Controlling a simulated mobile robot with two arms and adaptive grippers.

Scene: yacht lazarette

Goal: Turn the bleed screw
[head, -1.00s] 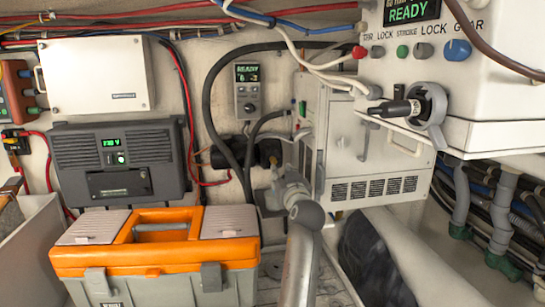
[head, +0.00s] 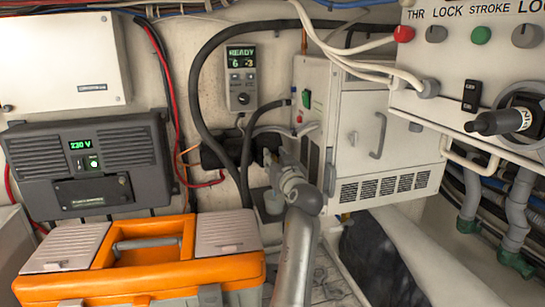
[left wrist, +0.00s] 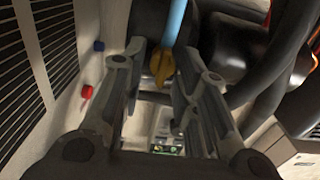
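The bleed screw appears to be the small brass wing-shaped piece (left wrist: 162,66) in the left wrist view, at the end of a light blue tube (left wrist: 175,22). My left gripper (left wrist: 163,58) is open, with one finger on each side of this piece. I cannot tell whether either finger touches it. In the head view my left gripper (head: 270,158) reaches to the dark fitting beside the white cabinet, and my own wrist hides most of the spot. My right gripper is not in view.
The white vented cabinet (head: 365,165) stands close to the right of my left gripper. Black hoses (head: 197,95) loop close by on the left. An orange-lidded toolbox (head: 190,270) is at the front left. A control panel (head: 480,75) overhangs at the right.

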